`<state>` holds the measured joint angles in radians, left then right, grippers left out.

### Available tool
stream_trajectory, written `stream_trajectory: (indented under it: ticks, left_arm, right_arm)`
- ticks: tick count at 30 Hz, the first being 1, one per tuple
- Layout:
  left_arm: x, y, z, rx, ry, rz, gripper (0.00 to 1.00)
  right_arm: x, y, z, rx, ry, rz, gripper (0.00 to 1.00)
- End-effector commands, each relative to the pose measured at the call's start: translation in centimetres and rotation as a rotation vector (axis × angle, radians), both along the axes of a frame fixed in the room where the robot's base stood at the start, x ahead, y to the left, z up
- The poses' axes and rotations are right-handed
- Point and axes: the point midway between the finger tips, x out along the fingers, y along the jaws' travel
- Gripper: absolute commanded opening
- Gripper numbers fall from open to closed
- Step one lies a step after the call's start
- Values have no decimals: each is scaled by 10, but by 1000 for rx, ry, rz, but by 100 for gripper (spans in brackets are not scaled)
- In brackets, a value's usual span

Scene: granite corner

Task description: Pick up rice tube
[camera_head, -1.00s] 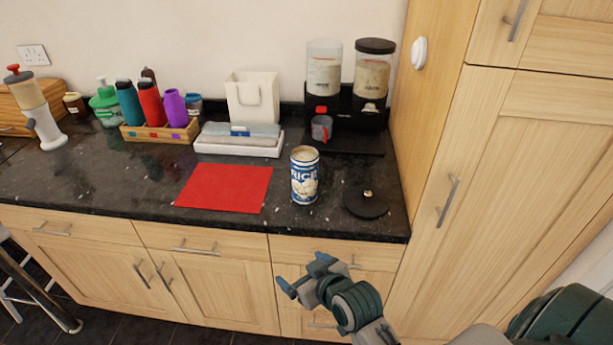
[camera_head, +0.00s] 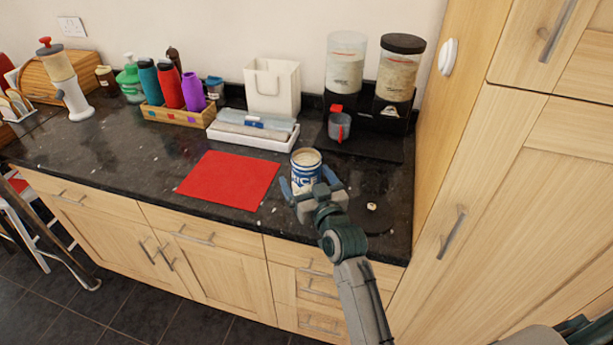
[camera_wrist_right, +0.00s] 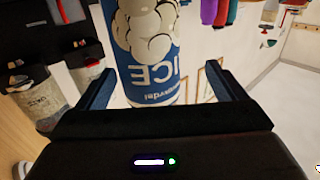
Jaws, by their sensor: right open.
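The rice tube (camera_head: 305,164) is a white and blue cylinder with RICE lettering, standing upright on the dark granite counter. Its open top shows pale contents. My right gripper (camera_head: 307,185) is open right at the tube, with its fingers on either side of it; it hides the tube's lower part. In the right wrist view the tube (camera_wrist_right: 150,60) sits between the two fingers of my right gripper (camera_wrist_right: 160,90), with gaps visible at both sides. My left gripper is not seen.
A black round lid (camera_head: 372,216) lies right of the tube. A red mat (camera_head: 228,180) lies to its left. Behind are a dispenser stand (camera_head: 372,105) with a grey cup (camera_head: 339,127) and a white tray (camera_head: 255,137). A tall cabinet (camera_head: 480,170) closes the right side.

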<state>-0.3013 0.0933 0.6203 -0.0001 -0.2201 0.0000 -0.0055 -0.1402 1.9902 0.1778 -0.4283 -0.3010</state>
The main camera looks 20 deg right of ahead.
Motion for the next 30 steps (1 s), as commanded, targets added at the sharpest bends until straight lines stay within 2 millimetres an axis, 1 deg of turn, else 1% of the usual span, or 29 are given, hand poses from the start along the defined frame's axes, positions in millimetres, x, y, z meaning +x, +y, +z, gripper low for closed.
stream_trajectory:
  ticks: [1,4,5,10,12,16,23,24,29,30]
  left_arm:
    - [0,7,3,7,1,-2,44]
    - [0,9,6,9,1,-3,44]
    - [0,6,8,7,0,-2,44]
    - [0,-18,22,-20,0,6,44]
    - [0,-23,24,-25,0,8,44]
    - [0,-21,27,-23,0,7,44]
    - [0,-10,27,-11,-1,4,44]
    - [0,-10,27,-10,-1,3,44]
    - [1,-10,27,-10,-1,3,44]
    - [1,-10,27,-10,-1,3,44]
  right_arm:
    - [4,0,1,-1,1,0,90]
    - [10,0,1,-2,2,0,90]
    - [12,-1,1,-3,3,1,90]
    - [36,-4,2,-3,2,0,90]
    - [45,-4,0,-2,3,0,90]
    - [56,-3,-1,-1,2,-1,90]
    - [58,-3,-3,-1,2,-1,90]
    - [58,-3,-3,-1,2,-1,88]
    - [58,-3,-3,-1,2,-1,57]
    - [58,-3,-3,-1,2,-1,49]
